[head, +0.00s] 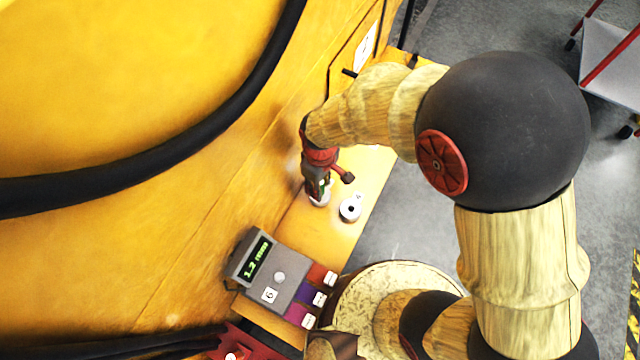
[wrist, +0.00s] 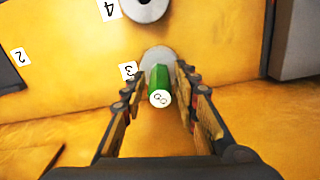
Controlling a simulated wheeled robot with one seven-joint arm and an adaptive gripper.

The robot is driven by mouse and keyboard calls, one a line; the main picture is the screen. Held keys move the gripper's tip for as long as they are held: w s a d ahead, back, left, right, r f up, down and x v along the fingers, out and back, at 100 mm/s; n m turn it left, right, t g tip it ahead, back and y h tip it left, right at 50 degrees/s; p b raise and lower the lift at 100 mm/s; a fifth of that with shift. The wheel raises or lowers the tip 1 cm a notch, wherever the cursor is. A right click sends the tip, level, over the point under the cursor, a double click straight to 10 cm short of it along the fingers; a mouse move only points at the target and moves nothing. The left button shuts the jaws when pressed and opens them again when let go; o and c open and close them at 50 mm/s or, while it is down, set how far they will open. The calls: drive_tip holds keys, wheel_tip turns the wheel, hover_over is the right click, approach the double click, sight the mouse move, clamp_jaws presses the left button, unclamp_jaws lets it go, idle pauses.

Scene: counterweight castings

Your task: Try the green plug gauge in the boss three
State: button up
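The green plug gauge (wrist: 160,92) has a white end face with dark marking and stands over boss three (wrist: 155,56), a pale round boss beside the label 3. Its lower end is hidden, so I cannot tell whether it is in the bore. My gripper (wrist: 163,88) is open around the gauge, with a gap showing at the left finger. In the head view my gripper (head: 319,186) points down at the pale boss three (head: 320,199), with a bit of green between the fingers.
Boss four (head: 350,208) is close to the right, with a dark bore. A grey box with a lit display (head: 279,277) and red, purple and magenta blocks stands nearer. A yellow wall (head: 190,230) with a thick black hose (head: 200,135) rises at left.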

drive_tip(key=shift+o, duration=1)
wheel_tip(320, 180, up, 12)
drive_tip(key=shift+r, duration=0.1)
wheel_tip(320, 180, up, 12)
drive_tip(key=p, duration=0.9)
idle(0.7)
